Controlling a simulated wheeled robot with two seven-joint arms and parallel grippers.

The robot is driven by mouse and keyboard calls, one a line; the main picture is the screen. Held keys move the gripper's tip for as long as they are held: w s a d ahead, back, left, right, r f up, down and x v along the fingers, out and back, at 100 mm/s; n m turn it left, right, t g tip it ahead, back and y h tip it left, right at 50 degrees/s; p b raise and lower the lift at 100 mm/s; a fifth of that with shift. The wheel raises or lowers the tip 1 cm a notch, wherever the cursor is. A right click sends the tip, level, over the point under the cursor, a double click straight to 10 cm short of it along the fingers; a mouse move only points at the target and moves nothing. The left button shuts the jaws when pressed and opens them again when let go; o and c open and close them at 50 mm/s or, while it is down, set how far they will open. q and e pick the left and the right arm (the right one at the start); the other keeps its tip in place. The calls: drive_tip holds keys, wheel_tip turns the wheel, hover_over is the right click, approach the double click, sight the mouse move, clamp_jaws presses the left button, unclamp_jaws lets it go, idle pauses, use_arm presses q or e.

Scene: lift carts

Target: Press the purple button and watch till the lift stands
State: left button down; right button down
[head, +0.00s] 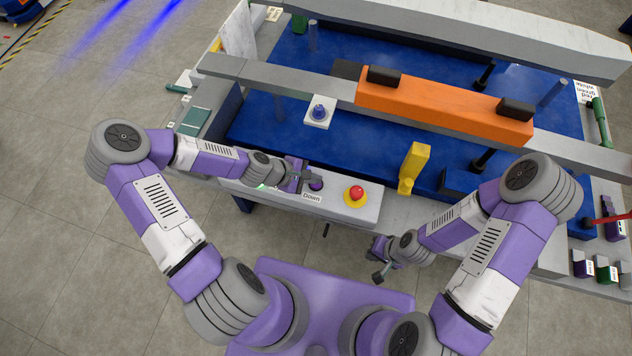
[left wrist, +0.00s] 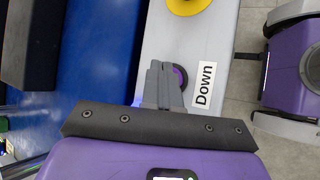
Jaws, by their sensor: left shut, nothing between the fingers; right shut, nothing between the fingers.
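The purple button (head: 316,185) sits on a light grey control panel (head: 335,206), above a label reading "Down". My left gripper (head: 310,179) is shut and empty, with its fingertips right at the button. In the left wrist view the shut fingers (left wrist: 160,70) cover part of the purple button (left wrist: 181,76). I cannot tell whether the button is pressed in. My right gripper (head: 379,276) is shut and empty, low in front of the panel's right side. The lift's blue deck (head: 300,140) lies behind the panel; whether it moves cannot be told.
A red knob on a yellow base (head: 356,194) is right of the purple button. A grey beam with an orange block (head: 440,105) spans the blue deck. A yellow piece (head: 414,168) stands right of the panel.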

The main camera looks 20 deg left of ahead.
use_arm(q)
drive_tip(key=shift+f, duration=0.35)
